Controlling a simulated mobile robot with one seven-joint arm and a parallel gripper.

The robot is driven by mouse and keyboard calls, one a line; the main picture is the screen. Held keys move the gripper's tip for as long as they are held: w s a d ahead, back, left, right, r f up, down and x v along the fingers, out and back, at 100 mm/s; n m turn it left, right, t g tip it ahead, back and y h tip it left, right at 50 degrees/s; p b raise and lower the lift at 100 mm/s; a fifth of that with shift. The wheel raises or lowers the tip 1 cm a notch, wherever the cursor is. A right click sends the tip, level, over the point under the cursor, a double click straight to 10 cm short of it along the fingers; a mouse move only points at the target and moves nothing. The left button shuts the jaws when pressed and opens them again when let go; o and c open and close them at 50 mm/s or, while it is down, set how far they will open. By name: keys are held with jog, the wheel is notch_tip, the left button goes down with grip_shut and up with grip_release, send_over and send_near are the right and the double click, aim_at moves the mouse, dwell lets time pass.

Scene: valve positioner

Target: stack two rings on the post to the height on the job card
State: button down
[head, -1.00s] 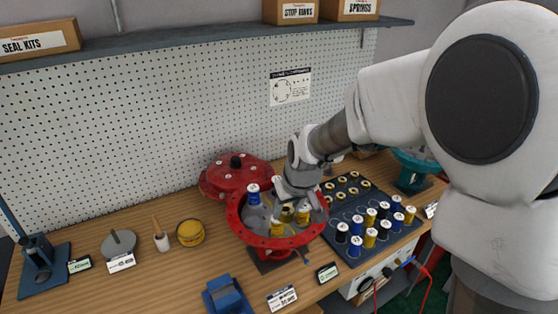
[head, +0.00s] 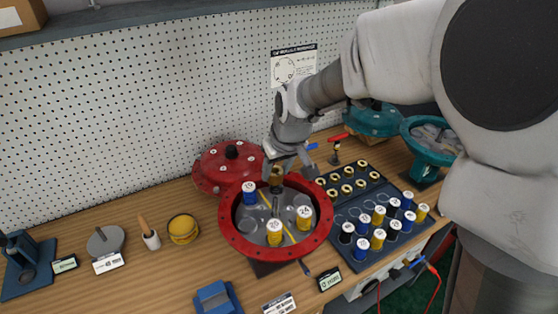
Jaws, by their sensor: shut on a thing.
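The red round housing (head: 229,232) stands open on the bench. A thin upright post (head: 276,206) shows near its middle. Inside stand a blue spool (head: 250,193) and two yellow spools, one in front (head: 274,233) and one at right (head: 304,218). My gripper (head: 279,166) is above the back of the housing, shut on a small brown-gold piece (head: 277,180), seemingly a ring. It hangs close over or behind the post top; I cannot tell whether they touch. Gold rings (head: 348,187) sit in the dark tray behind right. A sheet with a circular diagram (head: 293,67) hangs on the pegboard; its text is unreadable.
A red lid (head: 228,168) lies behind the housing. A dark tray (head: 368,256) at right holds several blue, yellow and black spools. A teal housing (head: 428,147) stands farther right. A yellow tin (head: 183,229) and a blue block (head: 217,299) stand left and front.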

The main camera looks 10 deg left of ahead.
aim_at(277, 199)
jog(key=shift+f+b, duration=1.5)
jog(key=shift+f, duration=0.85)
jog(key=shift+f, duration=0.2)
jog(key=shift+f+b, duration=2)
jog(key=shift+f, duration=0.15)
jog(key=shift+c, duration=1.4)
grip_release()
jog(key=shift+s, duration=0.1)
jog(key=shift+r, duration=0.1)
jog(key=v, duration=1.7)
jog(key=shift+r+p, duration=0.2)
jog(key=shift+p, duration=0.2)
jog(key=shift+d, duration=0.1)
